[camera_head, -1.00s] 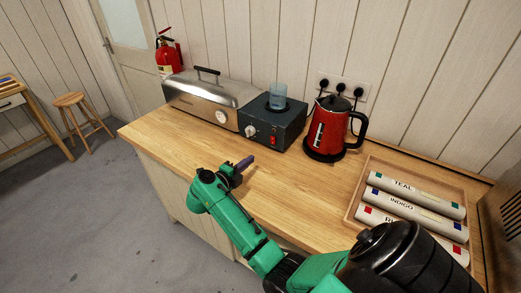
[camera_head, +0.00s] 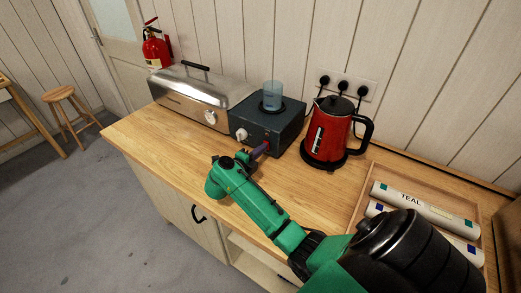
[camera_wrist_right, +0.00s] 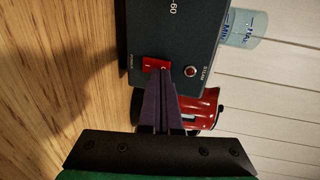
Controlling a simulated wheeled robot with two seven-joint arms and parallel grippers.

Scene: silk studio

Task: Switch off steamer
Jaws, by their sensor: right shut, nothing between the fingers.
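The steamer, a dark box (camera_head: 270,122) with a clear blue water cup (camera_head: 272,95) on top and a white dial (camera_head: 242,135) in front, stands on the wooden counter. Its front panel (camera_wrist_right: 195,40) shows in the right wrist view, with a red rocker switch (camera_wrist_right: 152,64) and a small round red lamp (camera_wrist_right: 190,71) beside it. My right gripper (camera_head: 261,151) is shut and empty. Its purple fingertips (camera_wrist_right: 160,78) are at the switch, partly covering it; I cannot tell if they touch. Whether the lamp glows is unclear. My left gripper does not show.
A long steel box with a lid (camera_head: 200,95) stands left of the steamer. A red kettle (camera_head: 330,130) stands close on its right, beneath the wall sockets (camera_head: 343,86). A wooden tray (camera_head: 366,180) with labelled rolls lies further right. The counter's front left (camera_head: 150,140) is clear.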

